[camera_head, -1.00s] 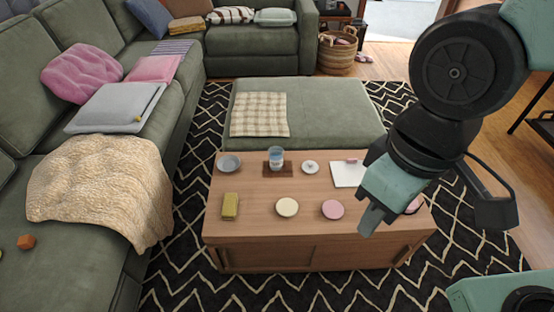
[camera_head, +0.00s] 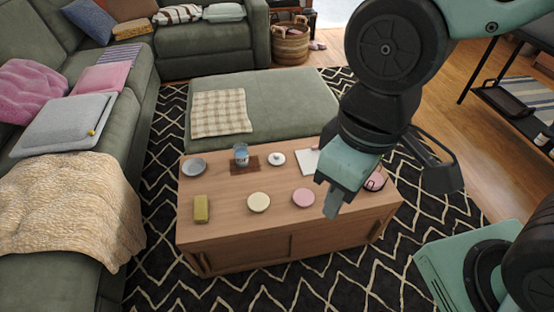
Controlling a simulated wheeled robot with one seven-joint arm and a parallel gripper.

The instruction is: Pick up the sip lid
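A small round white lid with a raised middle (camera_head: 276,158), which looks like the sip lid, lies on the wooden coffee table (camera_head: 228,227) towards its far side. It is just right of a clear-and-blue cup (camera_head: 241,154) on a brown mat. My gripper (camera_head: 333,208) points down over the right part of the table, nearer the camera and to the right of the lid, apart from it. Its fingers overlap in this view, so their opening is hidden. I see nothing held in it.
The table also bears a grey bowl (camera_head: 194,167), a yellow block (camera_head: 201,209), a cream disc (camera_head: 258,202), a pink disc (camera_head: 303,197) and a white sheet (camera_head: 305,161) partly behind my arm. A green ottoman (camera_head: 270,105) stands behind; a sofa is left.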

